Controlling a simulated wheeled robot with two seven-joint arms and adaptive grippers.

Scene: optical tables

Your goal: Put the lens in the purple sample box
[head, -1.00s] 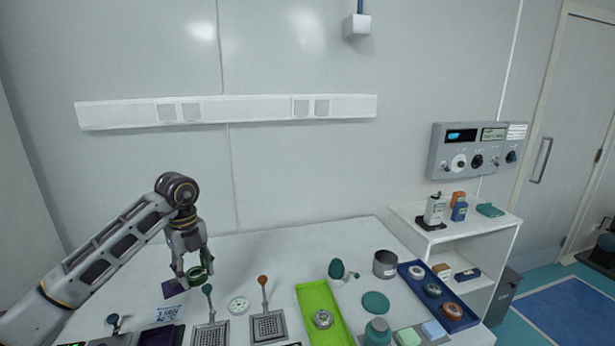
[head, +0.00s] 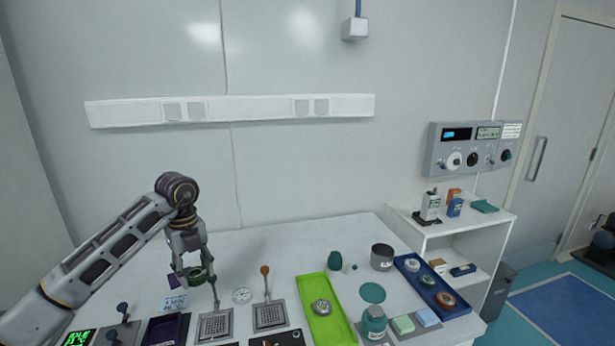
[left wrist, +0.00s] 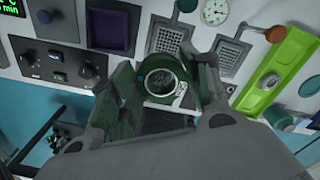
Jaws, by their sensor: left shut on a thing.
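My left gripper (head: 193,273) is shut on the lens (head: 197,281), a dark green ring, and holds it above the back left of the table. In the left wrist view the lens (left wrist: 162,80) sits between the fingers with its dark glass facing the camera. The purple sample box (head: 161,331) is an open dark box at the table's front left, nearer than the gripper and apart from it. It also shows in the left wrist view (left wrist: 107,27), up and left of the lens. My right gripper is out of view.
A white label card (head: 174,303) stands behind the box. Perforated plates with upright levers (head: 215,326) (head: 269,316) are to its right, then a green tray (head: 325,318). A control panel with a green display (head: 77,338) is at the left. The back middle of the table is clear.

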